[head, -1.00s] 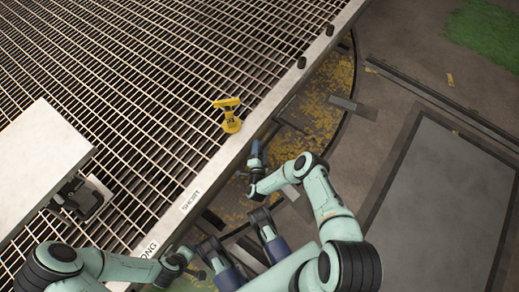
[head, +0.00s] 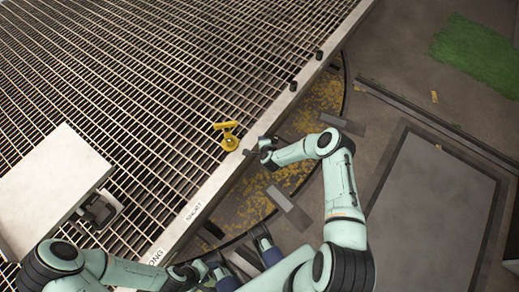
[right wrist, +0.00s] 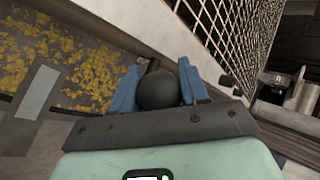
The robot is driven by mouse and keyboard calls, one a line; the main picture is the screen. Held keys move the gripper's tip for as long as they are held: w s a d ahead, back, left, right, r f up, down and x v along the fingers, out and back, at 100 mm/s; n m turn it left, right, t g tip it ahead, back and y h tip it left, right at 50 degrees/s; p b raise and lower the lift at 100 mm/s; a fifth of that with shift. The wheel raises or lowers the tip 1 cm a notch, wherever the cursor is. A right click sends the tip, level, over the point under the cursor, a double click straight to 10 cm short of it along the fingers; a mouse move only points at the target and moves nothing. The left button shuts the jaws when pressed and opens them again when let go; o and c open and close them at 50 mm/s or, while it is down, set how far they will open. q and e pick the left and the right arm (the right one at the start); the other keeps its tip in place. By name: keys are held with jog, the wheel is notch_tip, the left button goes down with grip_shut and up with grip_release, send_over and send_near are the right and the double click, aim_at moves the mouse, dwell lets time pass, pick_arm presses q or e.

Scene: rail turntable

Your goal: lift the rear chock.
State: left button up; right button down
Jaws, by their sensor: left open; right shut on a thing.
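A yellow piece (head: 229,139) with a flat bar and a rounded base sits on the grating near its right edge; it may be the chock, but I cannot be sure. My right gripper (head: 258,148) is just right of it at the edge, partly hidden by its own arm. In the right wrist view its blue fingers are shut on a dark round knob (right wrist: 158,90). I cannot see what the knob is attached to. My left gripper (head: 200,272) is open at the bottom of the head view, well below the yellow piece and small in the picture.
The metal grating (head: 130,80) fills the upper left, with a pale rim. A white block (head: 50,185) with a dark fitting (head: 98,211) stands on it at the left. Two black pegs (head: 293,85) stand on the rim. Yellow-flecked floor (head: 298,122) lies beyond.

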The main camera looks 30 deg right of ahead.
jog(key=shift+w+d+r+y, duration=0.4)
jog(key=shift+d+r, duration=0.15)
jog(key=shift+d, duration=0.25)
jog(key=c, duration=0.9)
grip_release()
jog(key=shift+o, duration=0.2)
jog(key=shift+s, duration=0.1)
jog(key=p+v, duration=0.3)
jog(key=v, duration=1)
jog(key=shift+r, duration=0.3)
